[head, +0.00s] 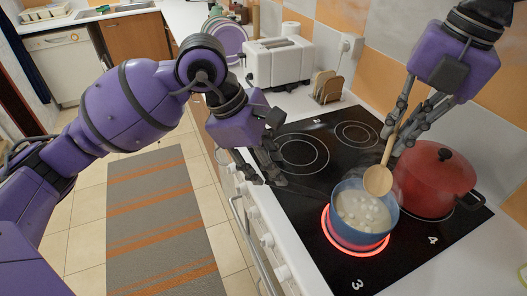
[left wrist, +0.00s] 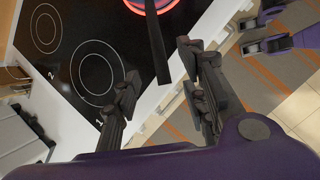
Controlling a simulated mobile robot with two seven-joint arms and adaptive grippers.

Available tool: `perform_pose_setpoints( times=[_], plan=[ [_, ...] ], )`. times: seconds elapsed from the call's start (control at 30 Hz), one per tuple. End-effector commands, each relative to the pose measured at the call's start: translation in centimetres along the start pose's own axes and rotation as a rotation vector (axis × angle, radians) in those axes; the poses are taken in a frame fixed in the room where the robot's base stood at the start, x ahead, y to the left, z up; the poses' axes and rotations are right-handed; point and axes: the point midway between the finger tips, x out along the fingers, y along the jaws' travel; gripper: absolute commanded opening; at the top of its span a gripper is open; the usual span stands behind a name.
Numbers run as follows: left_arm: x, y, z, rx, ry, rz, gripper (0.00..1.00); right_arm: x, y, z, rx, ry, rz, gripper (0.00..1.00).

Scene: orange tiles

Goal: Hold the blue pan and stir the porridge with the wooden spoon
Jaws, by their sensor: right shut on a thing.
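The blue pan (head: 348,226) holds white, lumpy porridge (head: 362,208) and stands on a glowing red hob ring. Its black handle shows in the left wrist view (left wrist: 157,45), reaching between the fingertips of my left gripper (left wrist: 158,68). In the head view my left gripper (head: 264,172) is open at the hob's front edge, left of the pan, with its fingers apart and no clear contact with the handle. My right gripper (head: 400,124) is shut on the handle of the wooden spoon (head: 378,181). The spoon points down, its bowl over the pan's far right rim.
A red lidded pot (head: 432,182) stands close right of the pan, on the black hob (head: 318,125). A white toaster (head: 281,63) and a wooden rack (head: 328,87) are behind the hob. A striped rug (head: 160,215) lies on the floor.

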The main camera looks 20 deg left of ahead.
Motion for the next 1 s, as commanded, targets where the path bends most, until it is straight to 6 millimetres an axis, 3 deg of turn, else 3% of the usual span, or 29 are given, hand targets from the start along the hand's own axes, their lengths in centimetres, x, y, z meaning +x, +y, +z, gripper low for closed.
perform_pose_setpoints(
  times=[0.2, 0.4, 0.6, 0.87, 1.0],
  plan=[
    [4.4, -0.1, 0.1, -0.001, -0.003, -0.004, 0.4, 0.0, 0.0, 0.0, 0.0, 0.0, 0.0, 0.0],
    [7.2, 0.0, 0.1, -0.003, -0.003, -0.001, 0.4, 0.0, 0.0, 0.0, 0.0, 0.0, 0.0, 0.0],
    [8.3, 0.0, 0.1, 0.0, -0.002, 0.0, 0.4, 0.0, 0.0, 0.0, 0.0, 0.0, 0.0, 0.0],
    [8.4, 0.0, 0.1, 0.0, -0.002, 0.001, 0.4, 0.0, 0.0, 0.0, 0.0, -0.001, 0.0, 0.0],
    [8.3, 0.0, 0.1, 0.0, -0.003, 0.001, 0.22, 0.0, 0.0, 0.0, 0.0, -0.001, 0.0, 0.0]
  ],
)
